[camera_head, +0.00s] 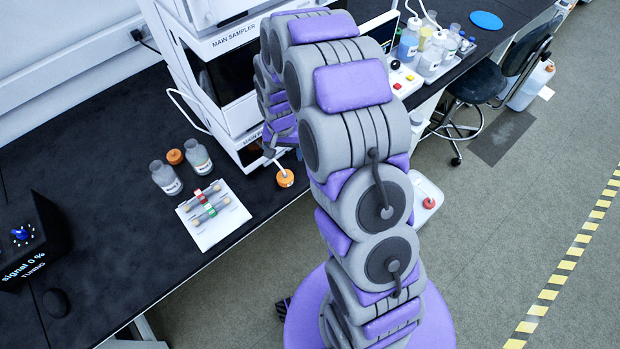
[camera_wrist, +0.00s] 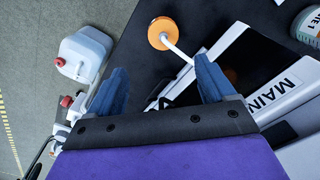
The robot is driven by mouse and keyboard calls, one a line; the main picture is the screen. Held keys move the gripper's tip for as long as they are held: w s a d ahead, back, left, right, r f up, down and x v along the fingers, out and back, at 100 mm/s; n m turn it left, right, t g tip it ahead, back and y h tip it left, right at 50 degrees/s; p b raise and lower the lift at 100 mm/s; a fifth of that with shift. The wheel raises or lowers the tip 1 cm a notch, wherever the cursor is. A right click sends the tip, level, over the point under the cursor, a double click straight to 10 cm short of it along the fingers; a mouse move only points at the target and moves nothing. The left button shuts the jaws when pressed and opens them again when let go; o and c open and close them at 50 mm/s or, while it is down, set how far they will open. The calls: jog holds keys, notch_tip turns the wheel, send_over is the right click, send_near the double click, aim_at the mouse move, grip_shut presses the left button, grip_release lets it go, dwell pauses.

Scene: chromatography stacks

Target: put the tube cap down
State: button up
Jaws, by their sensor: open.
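The tube cap is an orange disc (camera_head: 285,178) with a white tube coming out of it. It appears to rest on the black bench near the front edge, in front of the white instrument stack. In the wrist view the orange cap (camera_wrist: 162,33) lies beyond the fingertips, near the bench edge. Its white tube runs toward the right finger and passes out of sight behind it. My gripper (camera_wrist: 160,80) is open, its two blue fingers apart with nothing held between them. In the head view my arm mostly hides the gripper.
Two clear bottles (camera_head: 197,158) and a second orange cap (camera_head: 175,157) stand left of the stack (camera_head: 225,75). A white tray (camera_head: 222,228) with small columns lies in front of them. A white jug (camera_wrist: 86,50) stands on the floor beyond the bench edge.

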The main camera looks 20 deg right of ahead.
jog(key=s+r+n, duration=0.3)
jog(key=s+r, duration=1.1)
jog(key=r, duration=0.1)
jog(key=s+r+n+g, duration=0.1)
jog(key=s+r, duration=0.2)
jog(key=s, duration=0.7)
jog(key=s+r+n, duration=0.1)
jog(key=s+r, duration=0.3)
jog(key=s, duration=0.6)
jog(key=shift+s+a+r+g, duration=0.2)
jog(key=shift+r+g, duration=0.1)
jog(key=shift+g, duration=0.1)
